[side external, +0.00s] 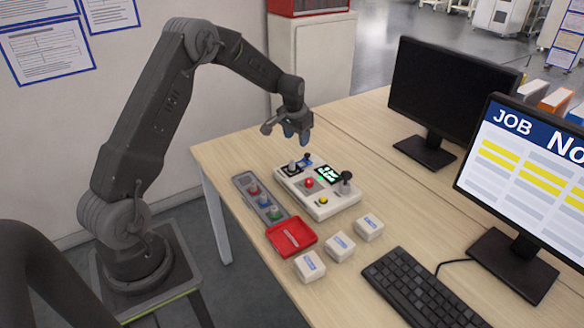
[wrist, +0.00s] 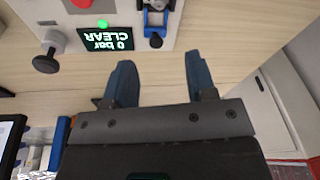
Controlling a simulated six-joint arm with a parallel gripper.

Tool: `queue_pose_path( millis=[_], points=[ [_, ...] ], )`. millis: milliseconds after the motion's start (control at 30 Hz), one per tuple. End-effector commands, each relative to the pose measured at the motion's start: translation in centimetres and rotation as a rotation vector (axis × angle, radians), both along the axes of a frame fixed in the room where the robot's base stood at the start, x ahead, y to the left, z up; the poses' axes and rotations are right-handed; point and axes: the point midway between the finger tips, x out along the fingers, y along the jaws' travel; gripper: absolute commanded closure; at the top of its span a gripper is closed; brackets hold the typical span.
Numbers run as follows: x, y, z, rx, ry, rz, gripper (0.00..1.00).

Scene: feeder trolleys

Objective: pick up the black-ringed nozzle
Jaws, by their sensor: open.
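In the side view, a small pale upright piece (side external: 292,167) stands on a black patch at the back left of the control box (side external: 322,205). It may be the black-ringed nozzle, but it is too small for me to be sure of its ring. A blue clamp-like part (side external: 306,159) is beside it; the wrist view shows this blue part (wrist: 146,22) with a black knob at the top. My gripper (side external: 297,138) is open and empty, above and behind the box's back edge. Its two blue fingers (wrist: 158,72) point toward the box, with bare table between them.
A grey tray (side external: 243,182) holds nozzles with red, blue and green rings. The box has a lit screen (side external: 328,174) reading "0 bar CLEAR" and a black-knobbed lever (side external: 346,178). A red tray (side external: 291,237), several white boxes (side external: 340,246), a keyboard (side external: 420,288) and monitors share the table.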

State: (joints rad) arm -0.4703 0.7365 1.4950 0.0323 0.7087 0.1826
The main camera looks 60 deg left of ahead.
Motion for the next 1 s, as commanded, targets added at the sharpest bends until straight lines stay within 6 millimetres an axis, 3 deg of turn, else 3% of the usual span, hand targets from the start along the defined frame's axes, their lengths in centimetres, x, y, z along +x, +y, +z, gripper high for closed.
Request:
queue_pose_path(
  millis=[200, 467, 1000],
  points=[
    [-3.5, -1.7, 2.0, 0.052, -0.113, 0.317, 0.49],
    [-5.5, -2.7, 2.7, 0.05, -0.202, 0.496, 0.49],
    [-3.3, -0.5, -4.8, 0.047, -0.204, 0.508, 0.49]
  ],
)
